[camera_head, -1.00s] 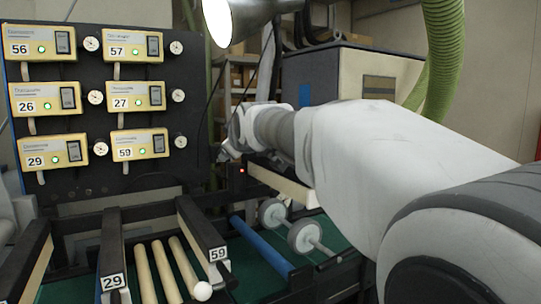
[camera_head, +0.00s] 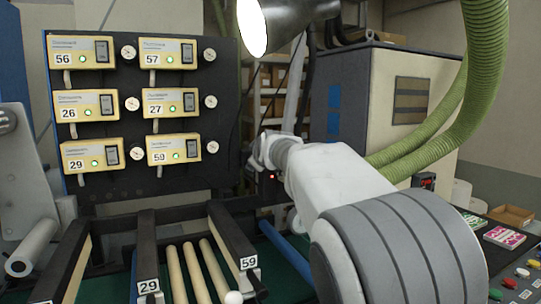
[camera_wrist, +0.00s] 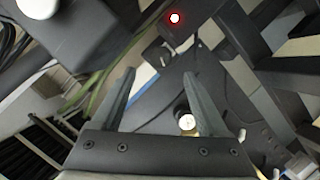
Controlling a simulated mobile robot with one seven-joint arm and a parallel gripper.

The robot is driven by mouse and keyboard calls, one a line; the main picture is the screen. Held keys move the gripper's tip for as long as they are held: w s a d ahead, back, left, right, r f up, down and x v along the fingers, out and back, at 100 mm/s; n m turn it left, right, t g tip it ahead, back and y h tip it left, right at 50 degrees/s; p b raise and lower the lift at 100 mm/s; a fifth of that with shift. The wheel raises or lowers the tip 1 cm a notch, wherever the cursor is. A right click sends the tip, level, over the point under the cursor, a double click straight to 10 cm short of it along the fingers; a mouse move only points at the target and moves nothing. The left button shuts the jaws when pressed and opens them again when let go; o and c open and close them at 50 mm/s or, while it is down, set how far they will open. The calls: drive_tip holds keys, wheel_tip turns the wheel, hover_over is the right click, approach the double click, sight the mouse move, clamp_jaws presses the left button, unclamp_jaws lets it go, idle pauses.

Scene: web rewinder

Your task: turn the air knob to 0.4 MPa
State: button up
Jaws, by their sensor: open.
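My gripper (camera_wrist: 158,75) is open in the wrist view, with its two dark fingers spread and nothing between their tips. A small round white-faced part with a brass-coloured body (camera_wrist: 187,122) shows near the base of the right finger, beyond the gripper. It may be the air gauge or knob, but I cannot tell, and no pressure reading is legible. In the head view my arm reaches toward the machine's dark frame, right of the panel, and its far end is small there. I cannot make out the fingers in that view.
A black panel (camera_head: 222,100) carries yellow numbered boxes (camera_head: 175,149) with green lights and small round dials (camera_head: 211,102). A red light (camera_wrist: 174,18) glows on a dark box above the fingers. Dark bars crowd the right. A green hose (camera_head: 490,70) hangs beside my arm.

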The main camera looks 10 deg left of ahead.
drive_tip(key=p+x, duration=0.2)
drive_tip(key=x, duration=0.5)
clamp_jaws()
idle(0.5)
